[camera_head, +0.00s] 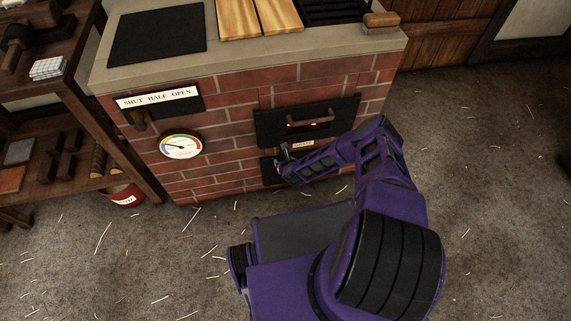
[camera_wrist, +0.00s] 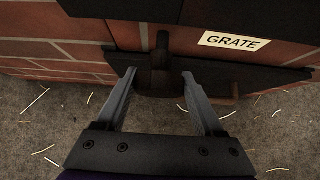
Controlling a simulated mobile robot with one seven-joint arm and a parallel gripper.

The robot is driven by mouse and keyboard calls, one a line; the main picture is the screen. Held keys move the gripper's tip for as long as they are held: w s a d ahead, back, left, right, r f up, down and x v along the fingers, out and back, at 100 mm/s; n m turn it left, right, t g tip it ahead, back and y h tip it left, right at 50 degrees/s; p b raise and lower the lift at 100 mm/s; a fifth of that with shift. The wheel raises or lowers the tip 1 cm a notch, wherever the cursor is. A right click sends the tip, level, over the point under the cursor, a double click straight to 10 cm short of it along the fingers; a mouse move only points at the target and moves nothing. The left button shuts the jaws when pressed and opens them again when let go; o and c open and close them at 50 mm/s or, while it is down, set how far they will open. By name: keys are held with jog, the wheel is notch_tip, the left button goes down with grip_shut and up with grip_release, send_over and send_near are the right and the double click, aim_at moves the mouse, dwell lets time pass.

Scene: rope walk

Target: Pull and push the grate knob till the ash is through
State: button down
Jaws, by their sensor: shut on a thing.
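The dark grate knob (camera_wrist: 157,79) shows in the wrist view on a short rod below the stove's upper black door. My gripper (camera_wrist: 158,73) has its two grey fingers on either side of the knob and is shut on it. In the head view my gripper (camera_head: 284,155) is at the lower front of the brick stove, partly hidden by my arm. A white label reading GRATE (camera_wrist: 233,41) is to the right of the knob. Ash is not visible in either view.
The brick stove (camera_head: 225,120) has a black fire door (camera_head: 320,112) with a glowing slot, a round gauge (camera_head: 180,146) and a SHUT HALF OPEN plate (camera_head: 157,97). A shelf (camera_head: 120,165) and red bucket (camera_head: 123,196) stand left. The floor with scattered straw is open at right.

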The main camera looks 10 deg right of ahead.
jog(key=shift+w+r, duration=0.15)
jog(key=shift+w, duration=0.15)
jog(key=shift+c, duration=0.2)
grip_release()
jog(key=shift+s, duration=0.1)
jog(key=p+v, duration=0.4)
jog(key=v, duration=1.3)
jog(key=shift+s, duration=0.1)
